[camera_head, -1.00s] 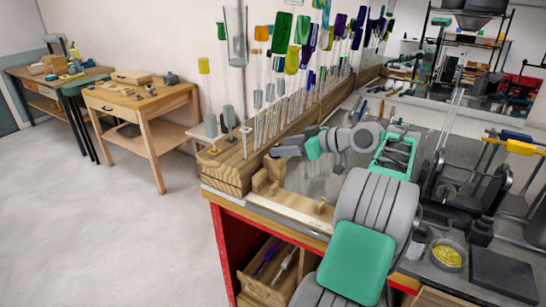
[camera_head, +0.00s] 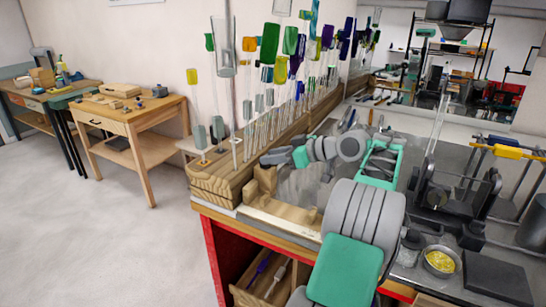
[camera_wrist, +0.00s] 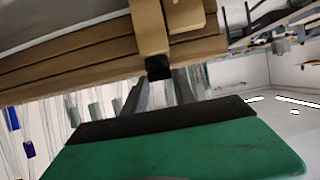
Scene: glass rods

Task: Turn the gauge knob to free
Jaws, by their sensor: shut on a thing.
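A small black knob (camera_wrist: 158,68) sits on a light wooden bracket (camera_wrist: 151,28) in the wrist view. The two grey fingers of my gripper (camera_wrist: 160,86) reach up to it from either side and are shut on it. In the head view my gripper (camera_head: 272,158) is at the upright wooden stop block (camera_head: 264,180) near the front end of the bench rack. The knob is hidden or too small to make out there. Its marking and the free setting cannot be read in either view.
A stepped wooden rack (camera_head: 222,178) with several upright glass rods stands just behind and left of my gripper. A dish of yellow bits (camera_head: 440,262) and a dark burner stand (camera_head: 452,195) are at the right. The floor on the left is clear.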

